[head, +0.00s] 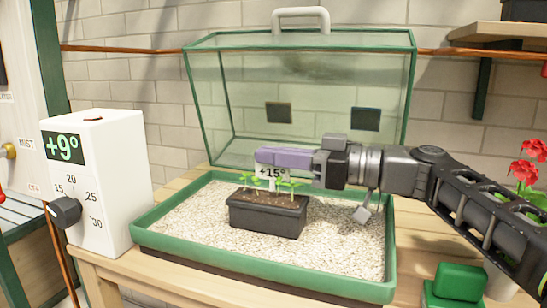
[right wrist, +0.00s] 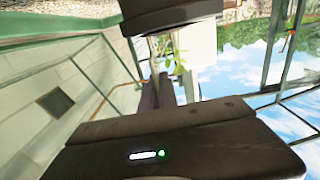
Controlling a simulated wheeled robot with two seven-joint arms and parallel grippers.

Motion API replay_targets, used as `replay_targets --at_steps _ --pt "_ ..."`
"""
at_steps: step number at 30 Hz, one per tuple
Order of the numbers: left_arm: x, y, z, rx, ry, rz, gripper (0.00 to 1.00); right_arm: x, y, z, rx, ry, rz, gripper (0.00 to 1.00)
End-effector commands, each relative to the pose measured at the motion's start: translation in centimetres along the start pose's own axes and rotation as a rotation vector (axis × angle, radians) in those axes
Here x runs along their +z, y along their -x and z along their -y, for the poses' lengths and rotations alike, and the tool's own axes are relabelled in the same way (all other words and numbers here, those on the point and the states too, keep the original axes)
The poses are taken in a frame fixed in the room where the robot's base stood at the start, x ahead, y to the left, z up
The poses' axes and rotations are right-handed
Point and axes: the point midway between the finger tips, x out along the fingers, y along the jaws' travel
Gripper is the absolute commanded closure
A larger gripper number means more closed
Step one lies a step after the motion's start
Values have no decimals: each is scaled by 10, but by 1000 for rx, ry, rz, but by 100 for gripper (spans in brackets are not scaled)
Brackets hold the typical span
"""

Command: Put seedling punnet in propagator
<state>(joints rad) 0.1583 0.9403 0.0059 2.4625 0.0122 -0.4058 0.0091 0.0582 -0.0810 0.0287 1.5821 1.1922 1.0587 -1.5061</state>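The seedling punnet (head: 267,217) is a black tray of soil with small green seedlings. It sits upright on the gravel inside the propagator's green-rimmed base (head: 165,211). A white tag (head: 271,172) reading +15° stands at its back. My right gripper (head: 262,158) is level with the tag's top, just above and behind the seedlings, pointing left. In the right wrist view its dark fingers (right wrist: 175,65) are apart, with leaves and a white surface in the gap. The propagator's clear lid (head: 300,95) stands raised at the back. My left gripper is out of view.
A white control box (head: 95,180) with a dial and a +9° display stands left of the base. A green block (head: 458,283) lies at the front right, with red flowers (head: 530,160) beyond it. Gravel around the punnet is clear.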

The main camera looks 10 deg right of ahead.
Motion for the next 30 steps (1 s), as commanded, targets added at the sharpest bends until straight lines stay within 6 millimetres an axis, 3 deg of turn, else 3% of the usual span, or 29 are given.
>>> replay_targets --at_steps 2,11,21,30 --pt "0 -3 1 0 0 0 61 2 0 0 0 0 -1 100" --pt "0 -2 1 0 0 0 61 1 0 0 0 0 0 75" --pt "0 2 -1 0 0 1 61 -2 0 0 0 0 0 75" --pt "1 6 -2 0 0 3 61 -2 42 -1 3 1 0 75"
